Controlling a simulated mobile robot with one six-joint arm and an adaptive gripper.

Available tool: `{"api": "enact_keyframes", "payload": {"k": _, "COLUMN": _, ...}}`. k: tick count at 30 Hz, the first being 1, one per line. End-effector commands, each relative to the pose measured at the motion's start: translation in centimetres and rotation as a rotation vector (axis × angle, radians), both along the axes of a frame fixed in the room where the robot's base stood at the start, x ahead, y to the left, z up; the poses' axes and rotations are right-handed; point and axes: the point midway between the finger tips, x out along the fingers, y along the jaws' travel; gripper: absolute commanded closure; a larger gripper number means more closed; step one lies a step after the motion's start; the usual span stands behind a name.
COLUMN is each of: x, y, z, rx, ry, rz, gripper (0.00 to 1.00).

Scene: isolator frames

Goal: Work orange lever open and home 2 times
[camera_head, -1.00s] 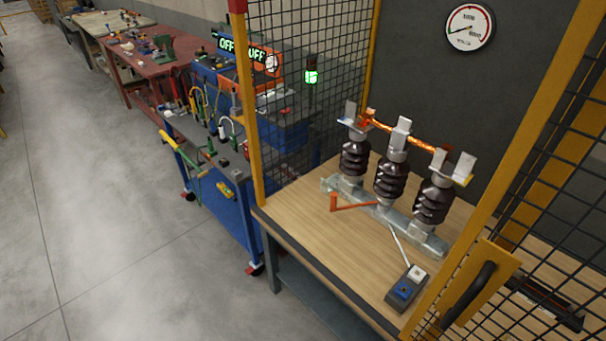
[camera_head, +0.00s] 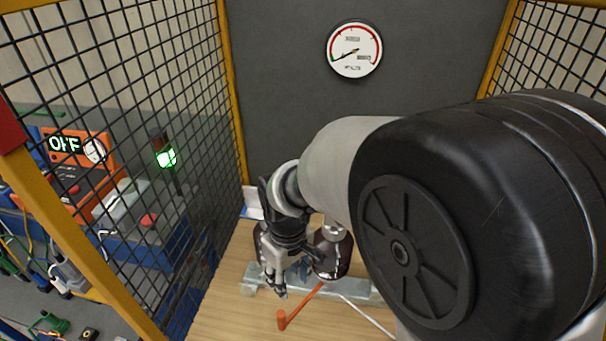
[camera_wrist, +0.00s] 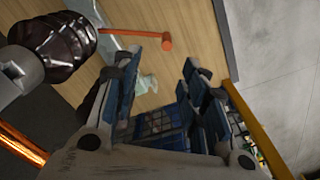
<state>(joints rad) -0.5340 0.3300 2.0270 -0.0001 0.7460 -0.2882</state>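The orange lever (camera_head: 300,307) lies low over the wooden bench top, its upright end knob toward the front. In the wrist view the lever (camera_wrist: 140,35) runs past the fingertips to a round end on the right. My gripper (camera_head: 277,288) is left of the lever and a little above the bench, apart from it. In the wrist view my gripper (camera_wrist: 160,78) has its fingers spread with nothing between them. Dark ribbed insulators (camera_head: 331,252) stand on the grey base bar (camera_head: 355,288) behind the lever. My arm hides most of the insulators.
A yellow-framed mesh wall (camera_head: 150,130) closes the left side. A round gauge (camera_head: 354,50) hangs on the dark back wall, its needle low left. A pale rod (camera_head: 370,315) slopes across the bench right of the lever. An OFF sign (camera_head: 65,144) and green lamp (camera_head: 166,156) show beyond the mesh.

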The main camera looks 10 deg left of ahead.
Motion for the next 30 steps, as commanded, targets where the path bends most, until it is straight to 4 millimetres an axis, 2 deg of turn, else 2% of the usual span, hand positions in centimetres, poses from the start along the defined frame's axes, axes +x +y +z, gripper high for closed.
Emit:
{"api": "enact_keyframes", "payload": {"k": 1, "x": -0.1, "y": 1.0, "z": -1.2, "rx": -0.009, "ry": 0.015, "rz": 0.032, "gripper": 0.60}}
{"api": "enact_keyframes", "payload": {"k": 6, "x": -0.2, "y": 2.5, "z": -3.3, "rx": -0.021, "ry": 0.032, "rz": 0.080, "gripper": 0.60}}
{"api": "enact_keyframes", "payload": {"k": 11, "x": -0.2, "y": 2.6, "z": -5.2, "rx": -0.023, "ry": 0.035, "rz": 0.084, "gripper": 0.60}}
{"api": "enact_keyframes", "payload": {"k": 24, "x": -0.2, "y": 2.5, "z": -14.7, "rx": -0.023, "ry": 0.037, "rz": 0.081, "gripper": 0.60}}
{"api": "enact_keyframes", "payload": {"k": 30, "x": -0.2, "y": 2.5, "z": -18.4, "rx": -0.022, "ry": 0.035, "rz": 0.081, "gripper": 0.60}}
